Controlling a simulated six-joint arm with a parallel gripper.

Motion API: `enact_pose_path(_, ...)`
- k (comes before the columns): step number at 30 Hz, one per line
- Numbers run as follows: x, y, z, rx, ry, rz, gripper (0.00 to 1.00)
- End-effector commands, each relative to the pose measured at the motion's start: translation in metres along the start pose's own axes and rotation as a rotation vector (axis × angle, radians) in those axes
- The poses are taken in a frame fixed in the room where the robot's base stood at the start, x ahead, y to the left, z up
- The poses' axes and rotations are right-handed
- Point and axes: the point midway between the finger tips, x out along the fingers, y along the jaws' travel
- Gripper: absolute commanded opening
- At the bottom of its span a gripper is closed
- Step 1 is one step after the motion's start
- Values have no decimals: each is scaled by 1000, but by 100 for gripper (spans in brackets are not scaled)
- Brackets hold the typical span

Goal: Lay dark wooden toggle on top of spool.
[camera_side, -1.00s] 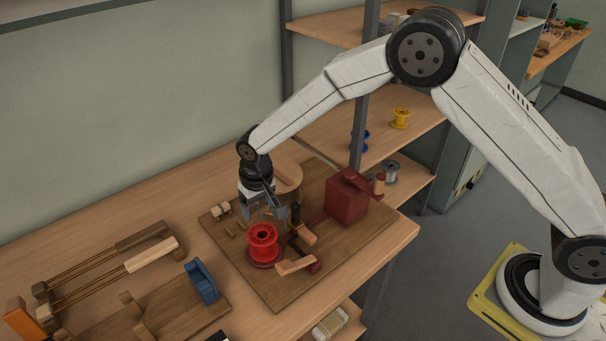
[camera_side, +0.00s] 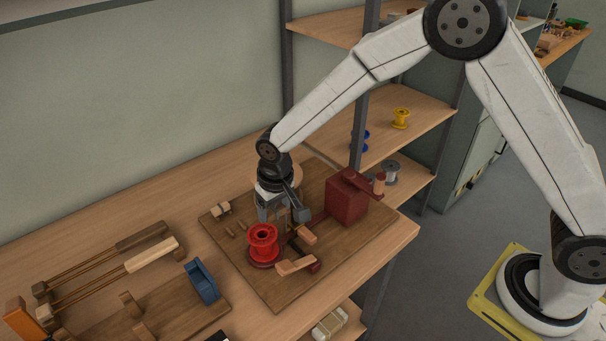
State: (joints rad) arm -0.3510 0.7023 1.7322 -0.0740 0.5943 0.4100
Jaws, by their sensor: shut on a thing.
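The red spool (camera_side: 263,241) stands upright on the machine's round base, near the middle of the wooden board. My gripper (camera_side: 273,218) points down just behind and slightly right of the spool, with its fingers close to the spool's upper rim. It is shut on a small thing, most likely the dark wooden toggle. The toggle itself cannot be made out between the fingers and the spool. Whether it touches the spool cannot be told. The top of the spool looks bare.
A dark red box with a crank (camera_side: 347,197) stands right of my gripper. Small wooden pieces (camera_side: 221,209) lie on the board (camera_side: 270,292) to the left. A blue clamp (camera_side: 202,281) stands further left.

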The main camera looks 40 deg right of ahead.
Motion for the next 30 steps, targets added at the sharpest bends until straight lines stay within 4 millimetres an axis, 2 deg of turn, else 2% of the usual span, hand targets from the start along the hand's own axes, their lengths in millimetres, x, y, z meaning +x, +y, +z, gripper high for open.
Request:
enact_pose_path(10,0,-2,-2,0,-1,0,20)
enact_pose_path(21,-2,-22,-24,-1,0,0,20)
enact_pose_path(30,-1,-23,-25,0,-1,0,20)
